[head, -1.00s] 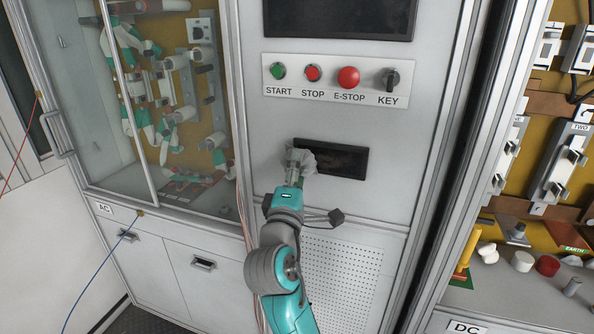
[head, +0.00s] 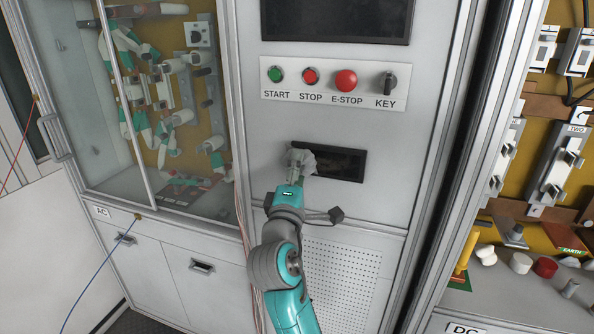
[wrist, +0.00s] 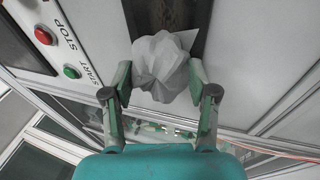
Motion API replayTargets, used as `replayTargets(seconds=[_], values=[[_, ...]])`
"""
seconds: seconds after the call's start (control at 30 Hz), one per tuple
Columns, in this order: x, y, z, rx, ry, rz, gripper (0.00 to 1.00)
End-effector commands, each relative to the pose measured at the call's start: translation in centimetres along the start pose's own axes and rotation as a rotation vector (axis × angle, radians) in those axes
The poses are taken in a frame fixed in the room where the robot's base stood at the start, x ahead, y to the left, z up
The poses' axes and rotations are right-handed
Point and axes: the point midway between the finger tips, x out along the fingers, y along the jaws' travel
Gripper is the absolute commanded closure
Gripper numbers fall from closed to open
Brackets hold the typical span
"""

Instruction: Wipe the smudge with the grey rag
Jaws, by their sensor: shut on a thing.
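My gripper (head: 295,174) is shut on the crumpled grey rag (head: 300,158) in front of the cabinet's small dark panel (head: 342,163). In the wrist view the rag (wrist: 164,68) bunches out between the two fingers of my gripper (wrist: 162,84). The rag covers the left end of the dark panel in the head view; whether it presses on the surface I cannot tell. In the wrist view brownish marks, perhaps the smudge (wrist: 172,17), show on the dark panel (wrist: 196,22) beyond the rag.
A control strip with the START (head: 275,74), STOP (head: 310,76), E-STOP (head: 346,80) and KEY (head: 386,83) controls is above the panel. A glass-fronted cabinet (head: 85,150) stands to the left. Open shelving with fuse parts (head: 560,165) is to the right.

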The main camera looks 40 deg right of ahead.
Motion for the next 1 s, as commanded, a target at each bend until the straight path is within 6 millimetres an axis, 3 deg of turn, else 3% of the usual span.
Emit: replayTargets(seconds=[1.0], values=[[-0.7,0.1,5.1,0.000,-0.003,0.000,0.70]])
